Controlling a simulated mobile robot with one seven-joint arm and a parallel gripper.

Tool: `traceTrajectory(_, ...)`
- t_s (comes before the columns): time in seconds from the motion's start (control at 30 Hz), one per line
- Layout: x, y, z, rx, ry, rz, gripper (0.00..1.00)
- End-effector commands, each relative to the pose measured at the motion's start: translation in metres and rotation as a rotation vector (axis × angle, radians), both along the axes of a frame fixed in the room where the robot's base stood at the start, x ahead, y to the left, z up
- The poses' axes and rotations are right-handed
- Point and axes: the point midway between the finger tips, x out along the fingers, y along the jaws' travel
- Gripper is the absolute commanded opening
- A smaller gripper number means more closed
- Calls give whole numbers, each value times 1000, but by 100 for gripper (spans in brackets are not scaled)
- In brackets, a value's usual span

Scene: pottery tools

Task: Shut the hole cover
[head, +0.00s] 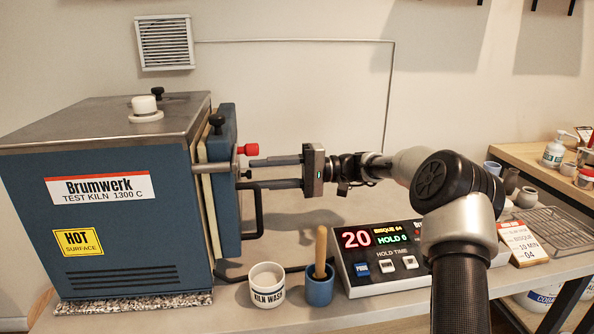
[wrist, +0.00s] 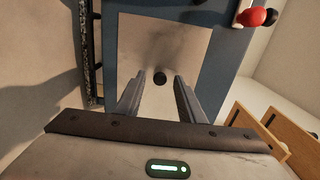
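The blue kiln (head: 130,205) stands at the left with its door (head: 228,175) facing my gripper (head: 258,173). My gripper is open, its two fingers level and pointing at the door front. In the wrist view, a pale metal plate (wrist: 197,45) lies on the blue door, with a small round black knob or hole (wrist: 160,78) between the finger ends; I cannot tell whether they touch it. A red knob (head: 249,149) sits above the upper finger and also shows in the wrist view (wrist: 252,17). I cannot tell which part is the hole cover.
A black handle (head: 259,215) sticks out below the gripper. A white plug (head: 144,104) stands on the kiln top. A kiln wash cup (head: 267,292), a blue cup (head: 319,291) with a wooden handle and a timer box (head: 375,280) stand below the arm. A wire rack (head: 560,228) lies right.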

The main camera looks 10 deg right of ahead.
Motion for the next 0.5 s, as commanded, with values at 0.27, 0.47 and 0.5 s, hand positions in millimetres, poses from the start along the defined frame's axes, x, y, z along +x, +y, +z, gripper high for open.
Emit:
traceTrajectory(0.27,1,-65,2,1,-1,-6,36)
traceTrajectory(0.47,2,-114,2,1,-1,-6,36)
traceTrajectory(0.5,2,-122,2,1,-2,-6,36)
